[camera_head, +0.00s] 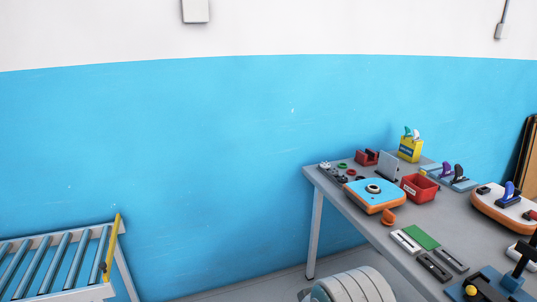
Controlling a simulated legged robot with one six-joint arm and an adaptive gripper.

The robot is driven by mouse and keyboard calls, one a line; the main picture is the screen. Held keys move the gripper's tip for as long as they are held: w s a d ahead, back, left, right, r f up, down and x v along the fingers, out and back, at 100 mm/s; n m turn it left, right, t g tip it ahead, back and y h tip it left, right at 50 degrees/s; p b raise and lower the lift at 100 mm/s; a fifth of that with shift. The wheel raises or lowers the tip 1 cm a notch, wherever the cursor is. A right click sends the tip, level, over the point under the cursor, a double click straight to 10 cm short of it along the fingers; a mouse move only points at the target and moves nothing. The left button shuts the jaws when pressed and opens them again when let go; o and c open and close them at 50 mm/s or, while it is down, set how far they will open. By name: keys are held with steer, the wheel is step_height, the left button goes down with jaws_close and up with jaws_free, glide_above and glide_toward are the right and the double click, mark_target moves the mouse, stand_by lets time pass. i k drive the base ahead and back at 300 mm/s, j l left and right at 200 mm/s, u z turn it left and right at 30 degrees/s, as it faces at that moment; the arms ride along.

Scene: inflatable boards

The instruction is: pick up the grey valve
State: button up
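Several small round parts sit on the rear left corner of the grey table (325,187). Among them are a small grey-white part (325,166), a green ring (342,166) and a red ring (351,172). They are too small for me to tell which one is the grey valve. A blue-and-white board with an orange edge (372,195) lies just in front of them, with a dark round fitting (374,188) on top. My gripper is not in view.
A red bin (419,187), a yellow box (410,149) and a second board (505,207) stand on the table. Flat grey and green pieces lie near its front. A roller conveyor (60,262) is at left. A ribbed white rounded object (350,286) is low in front.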

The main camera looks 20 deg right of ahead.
mark_target(333, 172)
steer(key=i+z, duration=0.3)
steer(key=i, duration=0.45)
steer(key=i+j+z, duration=0.1)
steer(key=i+z, duration=0.2)
steer(key=i, duration=0.45)
steer(key=i+z, duration=0.25)
steer(key=i, duration=0.4)
steer(key=i+j+z, duration=0.3)
steer(key=i, duration=0.4)
steer(key=l, duration=0.1)
